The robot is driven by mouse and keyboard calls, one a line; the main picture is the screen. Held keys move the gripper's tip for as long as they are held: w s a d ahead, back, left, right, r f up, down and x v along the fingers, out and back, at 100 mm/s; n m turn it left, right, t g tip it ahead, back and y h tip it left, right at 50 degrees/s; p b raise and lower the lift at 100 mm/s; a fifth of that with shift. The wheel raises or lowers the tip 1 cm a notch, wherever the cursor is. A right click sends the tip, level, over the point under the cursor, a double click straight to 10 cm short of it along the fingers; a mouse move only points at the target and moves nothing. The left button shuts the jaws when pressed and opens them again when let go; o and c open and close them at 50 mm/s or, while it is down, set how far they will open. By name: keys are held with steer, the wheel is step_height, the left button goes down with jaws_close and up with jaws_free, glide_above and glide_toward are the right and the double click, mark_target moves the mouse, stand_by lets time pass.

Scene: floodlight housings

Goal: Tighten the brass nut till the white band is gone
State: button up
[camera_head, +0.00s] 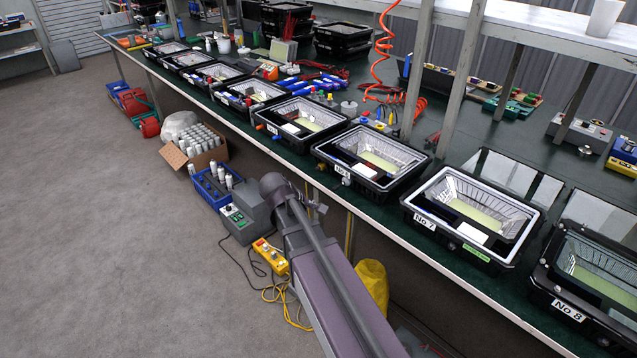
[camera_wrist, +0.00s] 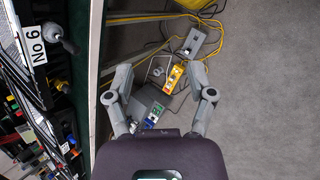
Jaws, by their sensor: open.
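A row of black floodlight housings stands along the front of the green bench. The one marked No 6 (camera_head: 368,163) has a grey round fitting (camera_head: 346,181) on its front side; the same fitting shows in the wrist view (camera_wrist: 69,45), beside the No 6 label. Housing No 7 (camera_head: 470,218) and housing No 8 (camera_head: 590,285) stand to its right.
My arm rises in front of the bench edge (camera_head: 405,243). Below are a yellow control box (camera_head: 271,256), cables, a blue crate (camera_head: 208,190) and a cardboard box (camera_head: 178,158). An orange coiled hose (camera_head: 385,55) hangs above the bench. The floor at left is clear.

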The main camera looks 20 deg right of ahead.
steer(key=w+d+f+n+t+h+b, duration=0.2)
steer(key=w+f+n+h+b, duration=0.25)
steer(key=w+n+b, duration=0.5)
steer(key=n+t+h+b, duration=0.4)
steer(key=n+h+b, duration=0.2)
steer(key=n+b, duration=0.15)
glide_toward(318, 170)
steer(key=a, duration=0.3)
steer(key=shift+s+f+y, duration=0.1)
steer(key=shift+s+y, duration=0.15)
steer(key=shift+m+g, duration=0.3)
steer(key=x, duration=1.3)
steer(key=shift+w+d, duration=0.15)
steer(key=shift+d, duration=0.15)
steer(key=shift+c, duration=0.2)
jaws_close()
steer(key=shift+a, duration=0.1)
